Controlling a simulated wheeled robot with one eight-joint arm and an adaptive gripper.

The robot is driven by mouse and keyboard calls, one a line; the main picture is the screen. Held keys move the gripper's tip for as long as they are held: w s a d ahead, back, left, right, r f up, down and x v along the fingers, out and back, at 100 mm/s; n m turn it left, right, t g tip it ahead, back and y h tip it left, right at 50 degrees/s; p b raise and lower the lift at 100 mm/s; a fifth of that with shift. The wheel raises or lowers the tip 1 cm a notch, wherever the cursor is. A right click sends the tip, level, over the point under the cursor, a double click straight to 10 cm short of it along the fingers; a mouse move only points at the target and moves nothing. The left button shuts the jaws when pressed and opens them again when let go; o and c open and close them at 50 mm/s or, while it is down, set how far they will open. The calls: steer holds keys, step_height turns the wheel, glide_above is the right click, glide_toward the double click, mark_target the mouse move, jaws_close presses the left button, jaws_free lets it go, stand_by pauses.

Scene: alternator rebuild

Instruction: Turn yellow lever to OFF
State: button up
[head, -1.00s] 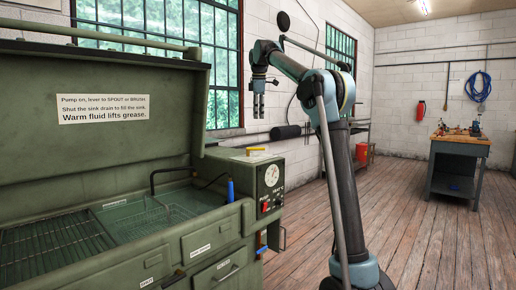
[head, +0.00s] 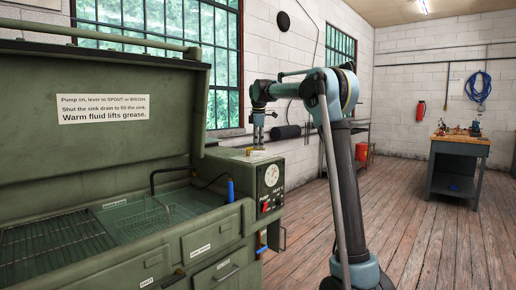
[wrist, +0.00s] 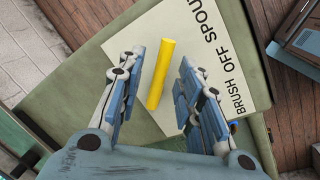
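The yellow lever (wrist: 160,74) lies between the two spread fingers of my gripper (wrist: 152,95) in the wrist view, with a gap on each side. It sits by a cream label plate (wrist: 215,30) reading BRUSH, OFF, SPOUT. The lever does not point squarely at any one word that I can make out. In the head view my gripper (head: 257,146) points down just above the lever (head: 254,153) on top of the green parts washer (head: 225,165). My fingers partly hide the lever there.
The washer's raised lid (head: 100,90) stands to the left of my gripper. A blue-handled brush (head: 230,190) and a black spout (head: 165,175) are at the sink. A gauge panel (head: 270,185) is on the washer's end. A workbench (head: 458,165) stands far right, with clear floor between.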

steer(key=shift+w+f, duration=0.1)
steer(key=shift+f, duration=0.5)
jaws_close()
